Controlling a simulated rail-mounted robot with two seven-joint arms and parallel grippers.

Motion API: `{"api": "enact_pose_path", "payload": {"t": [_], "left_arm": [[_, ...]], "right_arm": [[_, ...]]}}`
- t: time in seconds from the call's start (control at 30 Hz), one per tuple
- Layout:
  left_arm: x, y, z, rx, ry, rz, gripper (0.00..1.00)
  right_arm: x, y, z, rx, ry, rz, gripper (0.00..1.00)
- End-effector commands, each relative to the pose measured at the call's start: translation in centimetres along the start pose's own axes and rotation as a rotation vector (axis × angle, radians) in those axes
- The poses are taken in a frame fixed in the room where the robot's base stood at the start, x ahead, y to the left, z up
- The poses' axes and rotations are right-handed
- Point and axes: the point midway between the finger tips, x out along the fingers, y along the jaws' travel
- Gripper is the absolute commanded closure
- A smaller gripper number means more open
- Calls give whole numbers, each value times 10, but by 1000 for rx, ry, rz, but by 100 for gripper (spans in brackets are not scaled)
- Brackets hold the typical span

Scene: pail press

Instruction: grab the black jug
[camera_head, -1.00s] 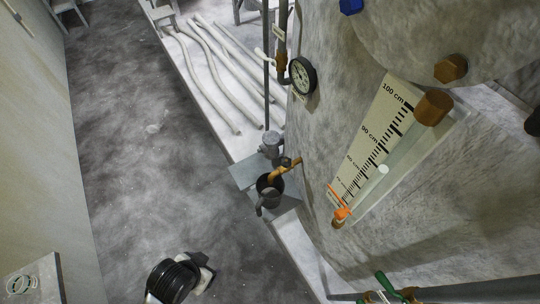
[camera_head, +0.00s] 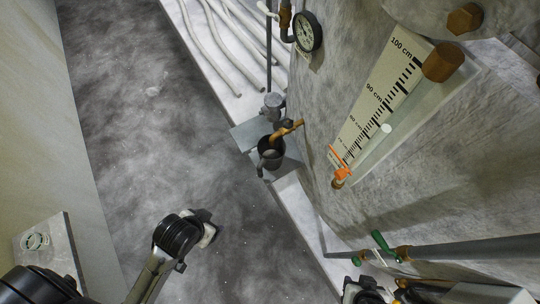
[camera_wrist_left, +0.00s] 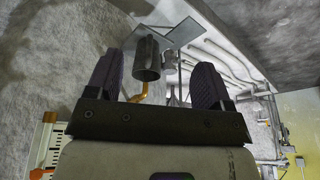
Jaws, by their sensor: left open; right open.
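The black jug (camera_head: 270,157) stands below a brass-coloured tap (camera_head: 286,132) on the side of the big grey tank, at a small grey shelf (camera_head: 247,134). In the left wrist view the jug (camera_wrist_left: 147,62) shows beyond and between the two dark fingers of my left gripper (camera_wrist_left: 155,84). These fingers are wide apart with nothing between them, and the jug is clear of them. My right gripper (camera_head: 364,290) is open at the bottom edge, partly cut off, well below the jug.
The tank carries a round gauge (camera_head: 307,31) and a centimetre scale (camera_head: 380,100). A grey pipe with a green-handled valve (camera_head: 382,242) runs at lower right. Several pale hoses (camera_head: 222,45) lie on a light ledge behind. The dark floor at left is largely clear.

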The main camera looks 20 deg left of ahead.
Motion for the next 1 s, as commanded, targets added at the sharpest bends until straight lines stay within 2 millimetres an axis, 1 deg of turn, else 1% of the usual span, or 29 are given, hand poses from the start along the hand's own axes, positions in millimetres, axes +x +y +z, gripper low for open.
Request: {"api": "enact_pose_path", "payload": {"t": [0.23,0.27,0.63,0.87,0.97,1.0], "left_arm": [[0,0,0,0,0,0,26],[0,0,0,0,0,0,28],[0,0,0,0,0,0,63],[2,0,0,0,0,0,63],[12,-1,-3,0,15,-2,63],[19,-1,-6,0,28,-4,63]], "right_arm": [[0,-1,0,2,1,-2,57],[0,-1,0,2,1,-2,57],[0,0,0,0,1,0,57],[1,2,1,-7,0,5,57],[11,2,4,-7,1,6,57],[19,2,6,-7,2,6,57]]}}
